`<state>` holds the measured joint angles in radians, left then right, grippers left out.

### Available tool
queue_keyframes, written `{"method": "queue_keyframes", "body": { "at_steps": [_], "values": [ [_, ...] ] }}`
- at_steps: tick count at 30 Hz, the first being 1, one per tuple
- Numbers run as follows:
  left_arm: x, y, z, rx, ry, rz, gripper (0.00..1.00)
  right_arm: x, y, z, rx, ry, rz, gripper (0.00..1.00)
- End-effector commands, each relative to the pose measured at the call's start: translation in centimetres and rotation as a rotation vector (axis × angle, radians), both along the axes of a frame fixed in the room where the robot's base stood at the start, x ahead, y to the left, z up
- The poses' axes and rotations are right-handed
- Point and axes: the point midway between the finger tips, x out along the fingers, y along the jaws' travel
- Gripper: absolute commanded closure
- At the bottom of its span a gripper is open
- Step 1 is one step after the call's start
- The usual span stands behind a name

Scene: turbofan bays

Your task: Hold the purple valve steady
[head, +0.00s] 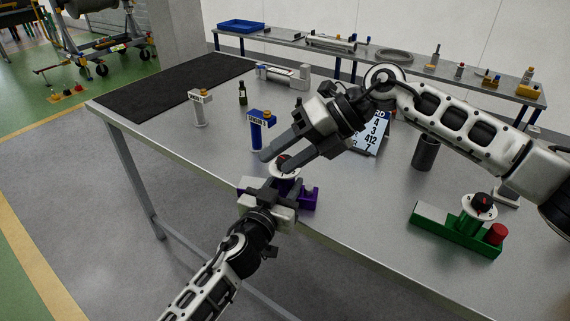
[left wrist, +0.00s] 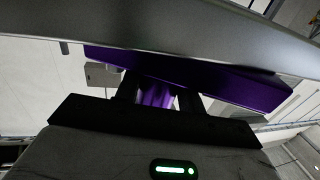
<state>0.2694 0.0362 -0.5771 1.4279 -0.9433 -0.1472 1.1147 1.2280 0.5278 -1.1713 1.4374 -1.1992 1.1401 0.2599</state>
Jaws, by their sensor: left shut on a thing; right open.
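The purple valve (head: 309,198) sits at the near edge of the grey table, with a white dial and dark knob (head: 284,164) on top. My left gripper (head: 272,190) reaches in from the table's front and is shut on the valve. In the left wrist view a purple part of the valve (left wrist: 157,94) is between the two dark fingers, below the long purple base (left wrist: 225,82). My right gripper (head: 274,158) is open, its fingers pointing down-left around the dial. Whether they touch the knob is not clear.
A green valve (head: 450,229) with a white dial and red cap stands at the right. A blue stand (head: 259,132), a white stand (head: 200,108), a number sign (head: 374,136) and a dark cylinder (head: 425,153) stand behind. A black mat (head: 175,87) covers the far left.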

Motion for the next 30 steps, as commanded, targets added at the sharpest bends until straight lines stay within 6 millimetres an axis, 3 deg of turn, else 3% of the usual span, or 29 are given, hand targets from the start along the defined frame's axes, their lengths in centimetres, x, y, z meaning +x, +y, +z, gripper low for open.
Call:
{"method": "queue_keyframes", "body": {
  "at_steps": [3,9,15,21,30],
  "values": [
    [0.0,0.0,0.0,0.0,0.001,0.0,0.95,-1.3,-0.7,-1.1,0.292,0.45,-0.29,0.49],
    [0.0,0.0,0.0,0.0,0.001,0.0,0.95,-0.6,-4.8,-2.7,0.658,1.184,-0.725,0.49],
    [0.0,0.0,0.0,0.0,0.001,0.0,0.95,0.2,-8.9,-5.5,0.854,1.657,-0.991,0.49],
    [0.0,0.0,0.0,0.0,0.001,-0.001,0.95,0.7,-9.6,-6.5,0.912,1.804,-1.065,0.49],
    [0.0,0.0,0.0,0.0,0.001,-0.001,0.95,3.6,-5.0,-6.4,0.912,1.803,-1.06,0.49]
  ]
}}
